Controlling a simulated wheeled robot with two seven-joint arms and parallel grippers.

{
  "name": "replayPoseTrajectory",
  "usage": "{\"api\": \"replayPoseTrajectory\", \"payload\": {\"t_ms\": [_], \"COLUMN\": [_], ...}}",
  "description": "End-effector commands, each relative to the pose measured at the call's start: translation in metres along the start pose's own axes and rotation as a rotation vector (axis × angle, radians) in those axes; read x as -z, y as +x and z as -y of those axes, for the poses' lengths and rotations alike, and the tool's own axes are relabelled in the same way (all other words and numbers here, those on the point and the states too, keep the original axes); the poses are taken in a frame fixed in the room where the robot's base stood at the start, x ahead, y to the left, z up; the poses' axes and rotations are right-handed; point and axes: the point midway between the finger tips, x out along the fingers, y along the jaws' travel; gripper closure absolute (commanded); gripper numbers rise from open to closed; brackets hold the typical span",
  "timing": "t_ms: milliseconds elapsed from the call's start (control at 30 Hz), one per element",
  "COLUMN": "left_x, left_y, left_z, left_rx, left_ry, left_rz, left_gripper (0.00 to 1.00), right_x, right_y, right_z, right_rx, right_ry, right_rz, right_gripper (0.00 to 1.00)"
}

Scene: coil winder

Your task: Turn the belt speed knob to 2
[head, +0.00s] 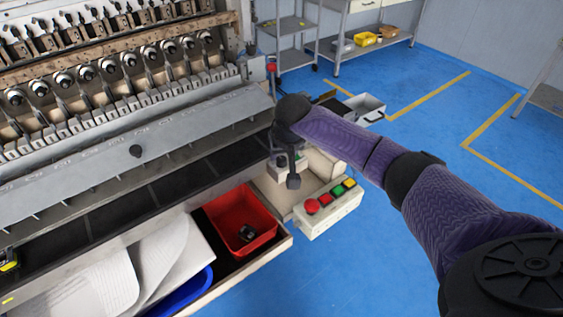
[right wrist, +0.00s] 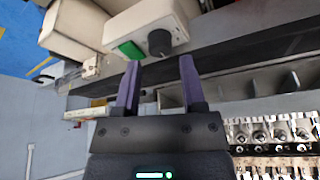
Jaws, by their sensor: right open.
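The belt speed knob (right wrist: 160,42) is black and round, on a cream control box (right wrist: 178,17) beside a green button (right wrist: 130,49) in the right wrist view. My right gripper (right wrist: 160,60) is open, with its two purple fingers pointing toward the box. The knob appears between the fingertips and a little beyond them, with no visible contact. The knob's number marks are too small to read. In the head view my right arm reaches from the right over the box at the machine's end, and the gripper and knob are hard to make out there. My left gripper is out of view.
A cream panel (head: 329,212) with red, green and yellow buttons stands just in front of the box. A red bin (head: 218,213) sits on the machine's lower shelf to the left. The coil winder's long rail (head: 110,155) runs left. Blue floor lies open at right.

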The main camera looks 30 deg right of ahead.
Motion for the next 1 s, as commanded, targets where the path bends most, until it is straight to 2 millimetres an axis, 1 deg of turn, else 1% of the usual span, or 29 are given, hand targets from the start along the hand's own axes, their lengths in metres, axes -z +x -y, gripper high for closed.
{"api": "replayPoseTrajectory", "payload": {"t_ms": [33,100,200,500,533,567,600,667,700,767,800,1000], "left_x": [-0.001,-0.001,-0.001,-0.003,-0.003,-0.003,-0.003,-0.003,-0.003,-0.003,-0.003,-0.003], "left_y": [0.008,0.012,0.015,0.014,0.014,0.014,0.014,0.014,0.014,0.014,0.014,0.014], "left_z": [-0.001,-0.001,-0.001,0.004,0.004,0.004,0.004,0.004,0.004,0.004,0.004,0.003], "left_rx": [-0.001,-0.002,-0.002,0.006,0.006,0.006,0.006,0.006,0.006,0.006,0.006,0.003], "left_ry": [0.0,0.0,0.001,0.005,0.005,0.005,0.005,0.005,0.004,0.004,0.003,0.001], "left_rz": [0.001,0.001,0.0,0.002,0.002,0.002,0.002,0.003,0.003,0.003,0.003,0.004], "left_gripper": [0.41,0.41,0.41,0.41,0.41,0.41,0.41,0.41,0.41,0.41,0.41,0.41], "right_x": [-0.002,-0.001,-0.001,0.0,0.0,0.0,0.0,0.0,0.0,0.0,0.0,0.0], "right_y": [0.013,0.022,0.029,0.031,0.031,0.031,0.031,0.031,0.031,0.031,0.031,0.031], "right_z": [0.0,0.001,0.0,0.0,0.0,0.0,0.0,0.0,0.0,0.0,0.0,0.0], "right_rx": [-0.001,0.001,0.0,0.0,0.0,0.0,0.0,0.0,0.0,0.0,0.0,0.002], "right_ry": [0.0,0.0,-0.002,-0.003,-0.003,-0.003,-0.003,-0.003,-0.003,-0.003,-0.003,-0.007], "right_rz": [0.001,0.0,-0.001,-0.003,-0.003,-0.002,-0.002,-0.002,-0.002,-0.002,-0.002,-0.002], "right_gripper": [0.48,0.48,0.48,0.48,0.5,0.56,0.65,0.77,0.86,0.98,1.0,1.0]}}
